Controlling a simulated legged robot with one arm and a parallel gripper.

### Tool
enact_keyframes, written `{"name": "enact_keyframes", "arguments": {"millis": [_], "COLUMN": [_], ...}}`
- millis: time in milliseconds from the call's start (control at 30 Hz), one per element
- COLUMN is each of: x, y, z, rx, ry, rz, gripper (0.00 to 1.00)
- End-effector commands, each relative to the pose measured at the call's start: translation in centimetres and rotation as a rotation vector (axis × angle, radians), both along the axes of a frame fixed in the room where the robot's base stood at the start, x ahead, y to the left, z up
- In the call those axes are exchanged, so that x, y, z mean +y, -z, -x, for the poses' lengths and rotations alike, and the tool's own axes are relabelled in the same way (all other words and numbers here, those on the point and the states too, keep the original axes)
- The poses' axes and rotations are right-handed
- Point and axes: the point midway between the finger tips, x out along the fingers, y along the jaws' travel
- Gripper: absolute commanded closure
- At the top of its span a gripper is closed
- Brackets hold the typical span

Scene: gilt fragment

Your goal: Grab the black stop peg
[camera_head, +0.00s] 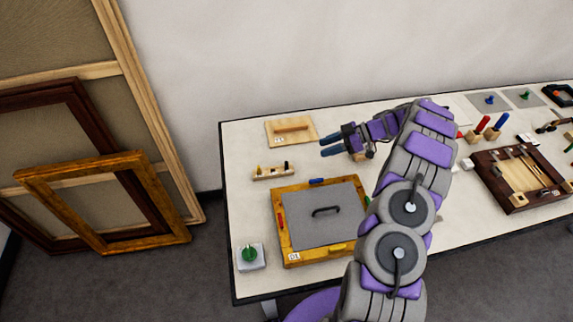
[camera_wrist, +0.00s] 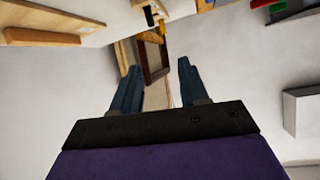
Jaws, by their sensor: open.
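A small wooden rack (camera_head: 272,173) stands on the white table behind the framed panel. It holds several small pegs. A dark one at its right end looks like the black stop peg (camera_head: 286,165). In the wrist view a black peg (camera_wrist: 149,16) and a yellow peg (camera_wrist: 162,27) show at the top, beyond the fingertips. My gripper (camera_head: 331,147) is to the right of the rack, its blue fingers pointing left, apart from the pegs. In the wrist view my gripper (camera_wrist: 158,66) has its fingers spread with nothing between them.
A wooden board with a bar (camera_head: 292,130) lies behind the rack. The yellow-framed grey panel with a black handle (camera_head: 326,211) lies in front. A green knob on a grey block (camera_head: 250,255) sits at the front left. Picture frames (camera_head: 100,205) lean against the wall.

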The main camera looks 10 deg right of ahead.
Motion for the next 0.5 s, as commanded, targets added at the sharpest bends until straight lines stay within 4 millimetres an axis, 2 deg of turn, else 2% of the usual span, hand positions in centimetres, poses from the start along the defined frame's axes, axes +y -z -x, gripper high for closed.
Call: {"name": "enact_keyframes", "arguments": {"millis": [100,267,367,500], "x": [-1.3,-1.7,-0.9,1.4], "y": [1.4,2.2,2.6,3.7], "z": [-0.3,-0.4,-0.6,-1.0], "rx": [-0.057,-0.089,-0.093,-0.091], "ry": [0.002,0.001,-0.002,-0.002], "rz": [-0.007,-0.012,-0.012,-0.013], "gripper": [0.56,0.56,0.56,0.56]}}
